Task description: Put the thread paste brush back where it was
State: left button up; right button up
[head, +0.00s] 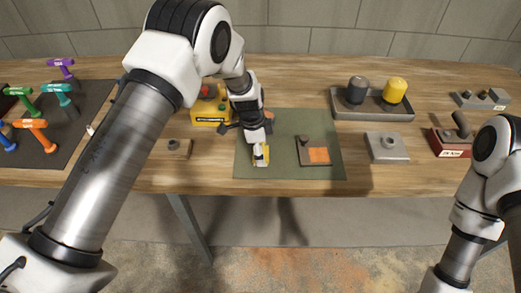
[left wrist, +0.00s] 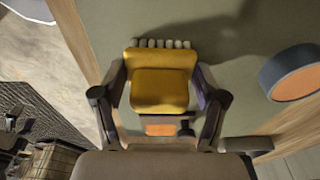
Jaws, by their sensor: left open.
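The thread paste brush (head: 261,156), as far as I can tell, is the small yellow block with a row of pale tufts, on the green mat (head: 245,170) below my left gripper. In the left wrist view the yellow block (left wrist: 160,88) lies between the two fingers, its tufts toward the picture's top. My left gripper (head: 257,142) is open, pointing down, with a finger on each side of the block. Whether the fingers touch it is hard to tell. My right arm stands at the right edge; its gripper is out of view.
A plate with an orange patch (head: 317,155) lies right of the brush. A dark round piece with an orange face (left wrist: 292,73) is close by. A yellow box (head: 209,112) stands behind my left arm. A tray (head: 372,114) holds two cylinders. Colored drivers (head: 36,131) lie left.

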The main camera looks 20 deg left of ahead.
pick_arm(q)
jog(key=shift+o, duration=0.6)
jog(key=shift+s+r, duration=0.15)
jog(key=shift+s, duration=0.05)
jog(key=shift+d, duration=0.1)
jog(key=shift+w+r, duration=0.1)
jog(key=shift+r, duration=0.4)
notch_tip(320, 180, up, 11)
jog(key=a+b, duration=0.1)
jog(key=b, duration=0.2)
jog(key=shift+s+a+b, duration=0.3)
jog(key=shift+a+b, duration=0.1)
